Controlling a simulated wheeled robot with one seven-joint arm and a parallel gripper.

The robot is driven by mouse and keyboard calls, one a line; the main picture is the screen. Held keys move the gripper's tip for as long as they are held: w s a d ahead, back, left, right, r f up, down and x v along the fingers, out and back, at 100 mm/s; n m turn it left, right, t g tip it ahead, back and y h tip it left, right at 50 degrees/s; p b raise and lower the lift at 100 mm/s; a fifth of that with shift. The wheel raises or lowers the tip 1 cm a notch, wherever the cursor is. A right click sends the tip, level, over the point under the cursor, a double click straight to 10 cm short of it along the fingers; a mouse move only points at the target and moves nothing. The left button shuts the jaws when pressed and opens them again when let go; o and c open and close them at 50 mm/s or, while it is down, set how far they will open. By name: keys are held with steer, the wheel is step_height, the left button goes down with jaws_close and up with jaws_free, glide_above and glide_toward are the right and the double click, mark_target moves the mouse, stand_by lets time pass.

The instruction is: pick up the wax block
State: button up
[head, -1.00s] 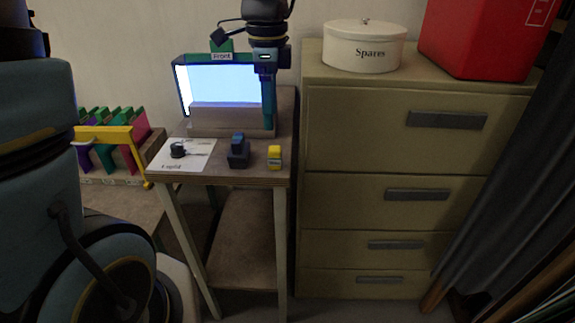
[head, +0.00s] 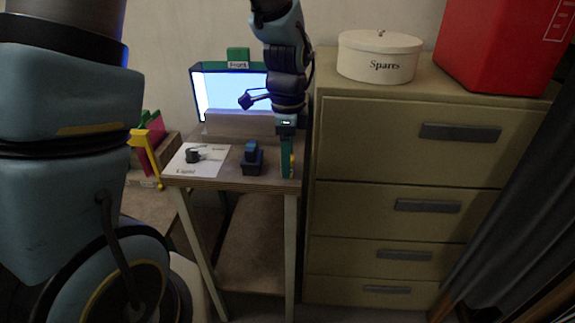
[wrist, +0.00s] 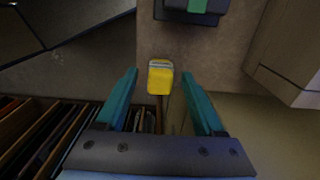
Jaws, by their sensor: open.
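The wax block, which I take to be the small yellow block (wrist: 160,78) with a grey band, sits near the table's front edge in the wrist view. In the head view only a sliver of the yellow block (head: 292,160) shows, the rest hidden behind my fingers. My gripper (head: 287,174) points down over the table's front right corner. In the wrist view my gripper (wrist: 160,76) is open, with a teal finger on each side of the block and a gap on both sides. I cannot tell how far down the fingers reach beside it.
A dark blue block-like item (head: 252,158) stands just left of my gripper, with a printed sheet (head: 190,168) and a small dark item further left. A lit screen box (head: 225,88) stands behind. A drawer cabinet (head: 400,160) rises close on the right.

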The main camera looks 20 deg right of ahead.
jaws_close()
stand_by(0.4)
step_height(320, 180, up, 10)
steer(key=shift+r+b, duration=0.1)
steer(key=shift+b, duration=0.45)
